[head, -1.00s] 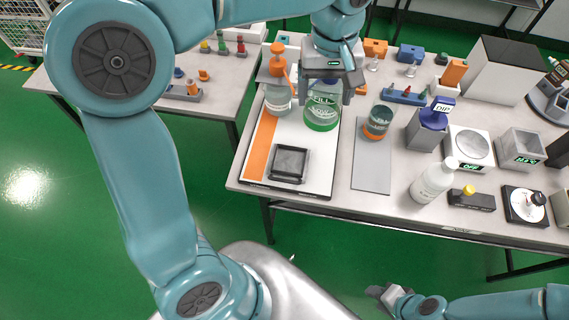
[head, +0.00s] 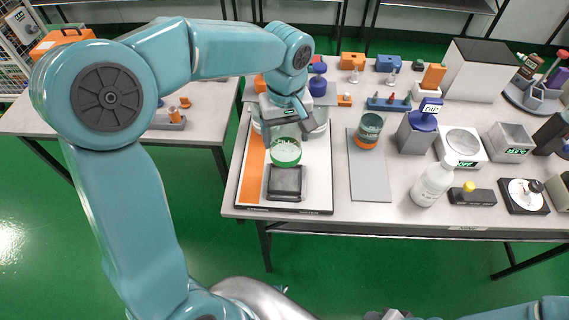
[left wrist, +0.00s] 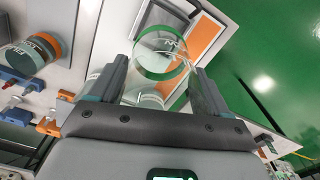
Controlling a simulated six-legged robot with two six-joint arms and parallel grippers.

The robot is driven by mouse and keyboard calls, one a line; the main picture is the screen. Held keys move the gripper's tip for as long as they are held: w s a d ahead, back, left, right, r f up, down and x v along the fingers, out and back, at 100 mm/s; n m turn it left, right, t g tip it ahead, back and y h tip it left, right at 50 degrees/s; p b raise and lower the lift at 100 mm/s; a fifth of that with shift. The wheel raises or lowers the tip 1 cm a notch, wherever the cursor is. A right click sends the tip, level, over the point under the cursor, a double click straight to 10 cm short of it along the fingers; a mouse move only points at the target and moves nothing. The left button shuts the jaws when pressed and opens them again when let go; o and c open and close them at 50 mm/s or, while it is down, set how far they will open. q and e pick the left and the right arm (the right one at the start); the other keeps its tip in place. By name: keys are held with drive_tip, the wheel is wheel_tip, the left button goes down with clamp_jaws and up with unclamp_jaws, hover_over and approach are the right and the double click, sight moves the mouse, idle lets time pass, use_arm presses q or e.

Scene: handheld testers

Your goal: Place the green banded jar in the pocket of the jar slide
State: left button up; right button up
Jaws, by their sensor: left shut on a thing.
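The green banded jar (head: 286,153) is clear glass with a green band. My left gripper (head: 285,127) is shut on it, above the white board and just behind the black square tray. In the left wrist view the jar (left wrist: 160,62) sits between the two fingers (left wrist: 158,82), held off the surface. The black square tray (head: 284,196), apparently the slide's pocket, lies near the board's front edge and looks empty. It shows beyond the jar in the left wrist view (left wrist: 186,10). My right gripper (head: 386,314) is cut off at the bottom edge; its jaws are unclear.
The white board (head: 316,185) has an orange strip (head: 250,175) on its left. Another clear jar (head: 318,122) stands behind my gripper, partly hidden. An orange-banded jar (head: 369,130) stands on a grey mat (head: 370,178) to the right. A white bottle (head: 432,184) stands farther right.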

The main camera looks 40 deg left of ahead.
use_arm(q)
wheel_tip(320, 180, down, 10)
idle(0.4)
drive_tip(key=shift+b, duration=0.3)
drive_tip(key=shift+f, duration=0.15)
drive_tip(key=o, duration=1.2)
drive_tip(key=shift+s, duration=0.1)
drive_tip(key=shift+r, duration=0.4)
wheel_tip(320, 180, up, 12)
drive_tip(key=shift+f+p, duration=0.15)
drive_tip(key=shift+p, duration=0.4)
